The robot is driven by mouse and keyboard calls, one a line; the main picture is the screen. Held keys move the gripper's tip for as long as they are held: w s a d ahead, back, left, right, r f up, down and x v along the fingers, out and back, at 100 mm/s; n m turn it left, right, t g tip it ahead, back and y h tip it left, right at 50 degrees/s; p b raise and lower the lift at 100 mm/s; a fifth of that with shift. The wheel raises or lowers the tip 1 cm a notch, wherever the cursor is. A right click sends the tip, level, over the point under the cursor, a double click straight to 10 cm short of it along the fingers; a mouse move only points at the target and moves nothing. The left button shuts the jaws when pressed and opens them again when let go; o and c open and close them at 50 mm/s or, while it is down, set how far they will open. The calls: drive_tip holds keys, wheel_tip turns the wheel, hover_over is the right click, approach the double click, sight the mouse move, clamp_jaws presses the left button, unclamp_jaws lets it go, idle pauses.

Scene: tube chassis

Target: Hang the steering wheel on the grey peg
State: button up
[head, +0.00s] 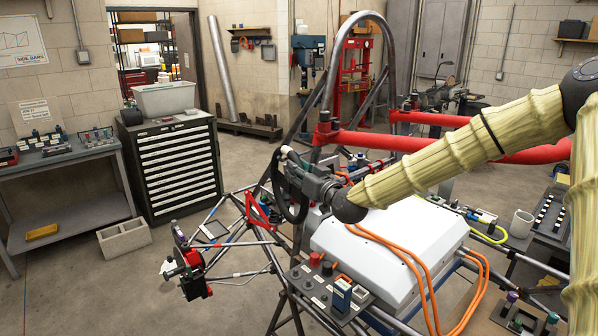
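The steering wheel (294,212) is a dark ring, seen nearly edge-on at the front of the tube chassis, left of the white box. My gripper (303,182) comes in from the right and meets the wheel near its middle. Its fingers overlap the dark wheel, so I cannot tell whether they are closed on it. A small pale-tipped grey cylinder (291,153) shows at the wheel's upper edge; I cannot tell whether it is the grey peg.
The tube chassis (372,22) fills the middle, with red padded bars (400,142) and a white box (385,240) with orange cables. A switch panel (310,285) sits in front. A black drawer cabinet (170,165) and a workbench (70,153) stand left. Floor is open front left.

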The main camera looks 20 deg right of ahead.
drive_tip(key=shift+o, duration=1.2)
drive_tip(key=shift+f, duration=0.1)
drive_tip(key=s+d, duration=0.2)
drive_tip(key=s, duration=0.9)
drive_tip(key=shift+s+d, duration=0.2)
drive_tip(key=shift+s, duration=0.15)
